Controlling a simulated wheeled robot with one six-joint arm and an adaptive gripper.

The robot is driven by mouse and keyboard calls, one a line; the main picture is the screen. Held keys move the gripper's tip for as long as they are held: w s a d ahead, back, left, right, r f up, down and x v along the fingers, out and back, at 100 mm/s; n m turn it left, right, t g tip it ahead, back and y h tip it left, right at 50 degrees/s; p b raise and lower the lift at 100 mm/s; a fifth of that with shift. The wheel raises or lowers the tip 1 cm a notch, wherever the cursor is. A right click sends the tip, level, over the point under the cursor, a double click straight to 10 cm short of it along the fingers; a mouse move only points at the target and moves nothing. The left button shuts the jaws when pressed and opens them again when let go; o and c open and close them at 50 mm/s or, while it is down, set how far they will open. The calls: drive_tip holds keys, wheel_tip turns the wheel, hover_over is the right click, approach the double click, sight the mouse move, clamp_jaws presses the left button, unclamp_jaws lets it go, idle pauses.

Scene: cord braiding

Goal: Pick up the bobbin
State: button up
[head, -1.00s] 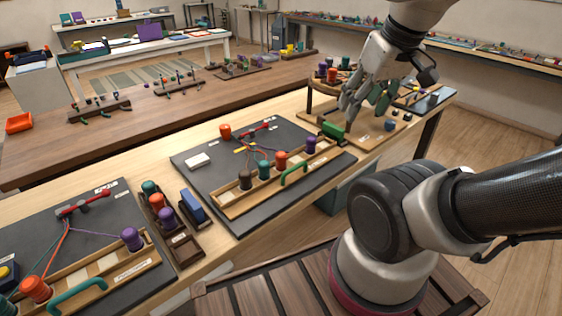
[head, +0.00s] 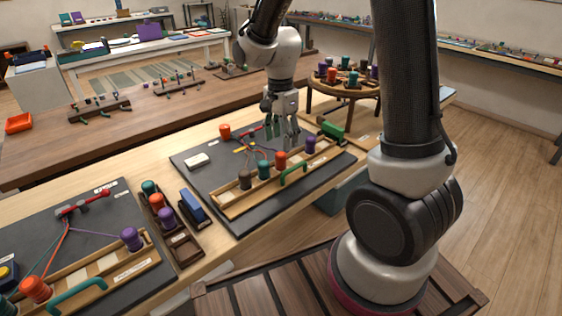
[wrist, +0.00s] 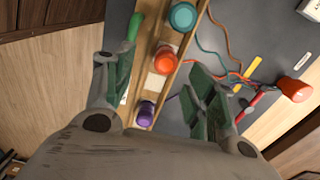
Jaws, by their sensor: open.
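Several bobbins stand in a wooden rack (head: 240,205) on the middle dark board: brown (head: 245,180), teal (head: 263,170), orange (head: 280,160) and purple (head: 309,145). Another orange bobbin (head: 225,131) is apart at the board's far edge. My gripper (head: 287,140) is open and empty, above the board near the rack's orange and purple bobbins. In the wrist view the rack's orange bobbin (wrist: 165,60) and purple bobbin (wrist: 146,114) show between my spread fingers, and the teal bobbin (wrist: 182,17) lies beyond. I cannot tell which bobbin the task means.
Cords spread from a red-handled clamp (head: 255,131) behind the rack. A green handle (head: 293,174) stands at the rack's front. A white block (head: 197,160) lies on the board's left. A round stand with several bobbins (head: 345,84) is at right. A second board (head: 110,280) is at left.

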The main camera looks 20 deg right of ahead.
sight(281, 154)
drive_tip(key=m, duration=0.2)
drive_tip(key=shift+w+a+m, duration=0.1)
drive_tip(key=shift+w+m, duration=0.25)
drive_tip(key=shift+m, duration=0.05)
drive_tip(key=shift+f+m, duration=0.2)
drive_tip(key=shift+m, duration=0.1)
drive_tip(key=f, duration=0.7)
drive_tip(key=shift+w+d+f, duration=0.15)
drive_tip(key=shift+d+f, duration=0.05)
drive_tip(key=shift+c, duration=0.5)
drive_tip(key=c, duration=1)
